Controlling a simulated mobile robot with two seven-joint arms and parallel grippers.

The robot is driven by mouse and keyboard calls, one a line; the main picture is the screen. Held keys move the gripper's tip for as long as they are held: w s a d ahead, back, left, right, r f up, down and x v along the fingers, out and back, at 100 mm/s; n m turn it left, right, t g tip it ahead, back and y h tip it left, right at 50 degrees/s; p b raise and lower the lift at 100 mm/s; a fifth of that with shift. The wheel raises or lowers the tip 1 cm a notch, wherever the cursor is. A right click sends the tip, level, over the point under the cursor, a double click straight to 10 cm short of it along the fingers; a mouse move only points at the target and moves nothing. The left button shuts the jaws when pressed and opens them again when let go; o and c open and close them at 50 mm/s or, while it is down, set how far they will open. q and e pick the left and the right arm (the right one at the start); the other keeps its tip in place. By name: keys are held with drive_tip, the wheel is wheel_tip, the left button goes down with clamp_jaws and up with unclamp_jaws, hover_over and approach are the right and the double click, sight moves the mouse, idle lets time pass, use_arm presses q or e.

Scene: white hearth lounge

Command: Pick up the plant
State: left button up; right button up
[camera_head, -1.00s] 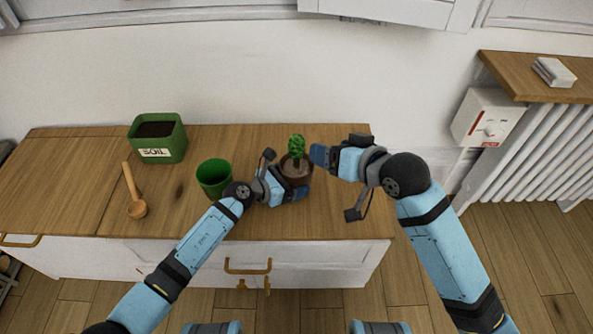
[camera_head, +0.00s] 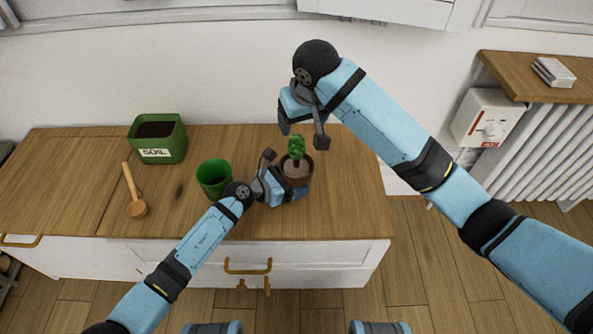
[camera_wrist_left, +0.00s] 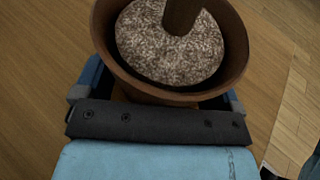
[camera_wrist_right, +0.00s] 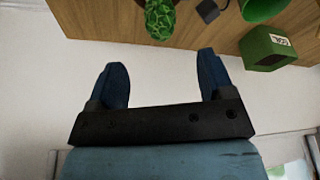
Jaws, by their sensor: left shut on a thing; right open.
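The plant (camera_head: 297,147) is a small green cactus-like top on a stem in a brown pot (camera_head: 302,181) with greyish soil, standing on the wooden counter. My left gripper (camera_head: 297,190) is shut on the pot from its lower left side. In the left wrist view the pot's rim (camera_wrist_left: 240,62) and soil show close up between the fingers. My right gripper (camera_head: 303,135) is open and empty, above and behind the plant. In the right wrist view the green top (camera_wrist_right: 160,18) lies beyond the open fingers (camera_wrist_right: 163,75).
A green pot (camera_head: 214,178) stands left of my left gripper. The counter's right end (camera_head: 355,205) is clear. A white wall (camera_head: 230,75) rises behind.

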sight(298, 137)
drive_tip(key=x, duration=1)
drive_tip(key=shift+r, duration=0.1)
clamp_jaws()
